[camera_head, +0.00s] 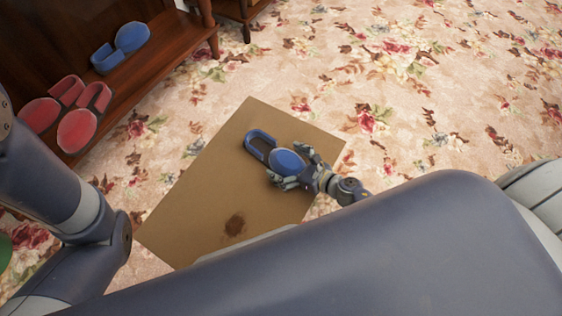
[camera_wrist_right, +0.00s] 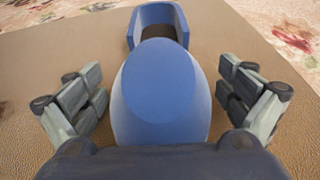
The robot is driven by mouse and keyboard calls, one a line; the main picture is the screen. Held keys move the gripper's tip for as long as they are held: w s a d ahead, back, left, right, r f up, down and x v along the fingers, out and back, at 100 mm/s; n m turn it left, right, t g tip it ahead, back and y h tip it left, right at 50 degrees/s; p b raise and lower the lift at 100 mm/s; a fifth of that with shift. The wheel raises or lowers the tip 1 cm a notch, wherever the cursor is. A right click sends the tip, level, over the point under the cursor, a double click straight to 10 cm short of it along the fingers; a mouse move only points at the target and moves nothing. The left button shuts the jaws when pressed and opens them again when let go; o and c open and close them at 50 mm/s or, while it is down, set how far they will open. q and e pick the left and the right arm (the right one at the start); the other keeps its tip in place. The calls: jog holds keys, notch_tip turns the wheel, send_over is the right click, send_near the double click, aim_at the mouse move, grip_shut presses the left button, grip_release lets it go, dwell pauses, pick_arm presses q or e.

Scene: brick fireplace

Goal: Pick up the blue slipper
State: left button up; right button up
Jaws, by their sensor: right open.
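A blue slipper (camera_head: 286,161) lies on a tan mat (camera_head: 190,209) on the floor, its open heel end toward the upper left. My right gripper (camera_head: 291,167) is open, with one finger on each side of the slipper's rounded toe. In the right wrist view the blue slipper (camera_wrist_right: 162,90) fills the middle, between the spread fingers of the gripper (camera_wrist_right: 162,98). There is a gap between each finger and the slipper. My left arm comes in at the left of the head view, but its gripper is not in view.
A wooden shelf (camera_head: 165,62) at the upper left holds another blue slipper (camera_head: 131,38) and a pair of red slippers (camera_head: 78,130). The mat has a dark brown stain (camera_head: 235,224). Floral carpet (camera_head: 400,90) around the mat is clear.

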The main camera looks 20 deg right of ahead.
jog(key=shift+w, duration=0.1)
jog(key=shift+c, duration=0.2)
jog(key=c, duration=1.2)
jog(key=shift+a, duration=0.1)
jog(key=shift+r, duration=0.15)
